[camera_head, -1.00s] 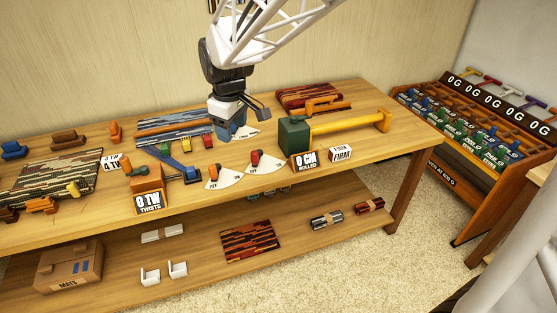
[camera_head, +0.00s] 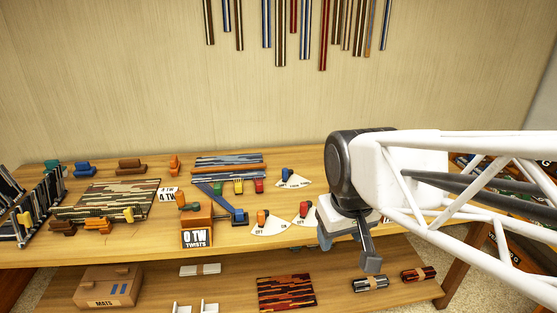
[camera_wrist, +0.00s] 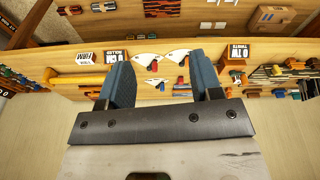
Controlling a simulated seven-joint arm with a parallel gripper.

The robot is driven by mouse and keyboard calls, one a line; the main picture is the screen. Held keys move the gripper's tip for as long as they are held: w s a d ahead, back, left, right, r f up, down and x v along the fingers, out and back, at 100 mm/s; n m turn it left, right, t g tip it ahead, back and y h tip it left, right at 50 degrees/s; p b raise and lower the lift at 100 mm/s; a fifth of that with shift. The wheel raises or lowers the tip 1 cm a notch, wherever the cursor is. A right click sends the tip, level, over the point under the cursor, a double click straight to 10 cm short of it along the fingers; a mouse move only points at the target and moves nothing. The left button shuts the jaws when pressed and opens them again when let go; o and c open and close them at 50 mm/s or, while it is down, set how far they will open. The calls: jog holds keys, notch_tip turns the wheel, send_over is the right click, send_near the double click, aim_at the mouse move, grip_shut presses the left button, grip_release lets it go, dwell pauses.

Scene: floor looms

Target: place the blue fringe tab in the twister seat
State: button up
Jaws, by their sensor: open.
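My gripper (camera_head: 348,248) is open and empty, above the table's front edge, right of the dial cards. Its two blue-grey fingers show apart in the wrist view (camera_wrist: 163,85). A striped mat (camera_head: 228,162) carries green (camera_head: 223,188), yellow (camera_head: 238,187) and red (camera_head: 258,185) tabs along its front edge. A blue tab beside the green one cannot be told clearly from the blue arm (camera_head: 215,201) crossing there. That arm ends in a blue block (camera_head: 239,217), beside the orange twister box (camera_head: 196,220) marked 0 TW TWISTS. I cannot tell which part is the seat.
A striped mat (camera_head: 110,200) with clips lies left. A cardboard box (camera_head: 110,286) and rolled mats sit on the lower shelf. My arm hides the table's right end.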

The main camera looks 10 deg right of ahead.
jog(key=shift+m, duration=0.9)
jog(key=s, duration=0.1)
jog(key=s+f, duration=0.1)
jog(key=s, duration=0.3)
jog(key=shift+s+d+f, duration=0.1)
jog(key=shift+d+f, duration=0.05)
jog(key=shift+d, duration=0.25)
jog(key=shift+c, duration=0.2)
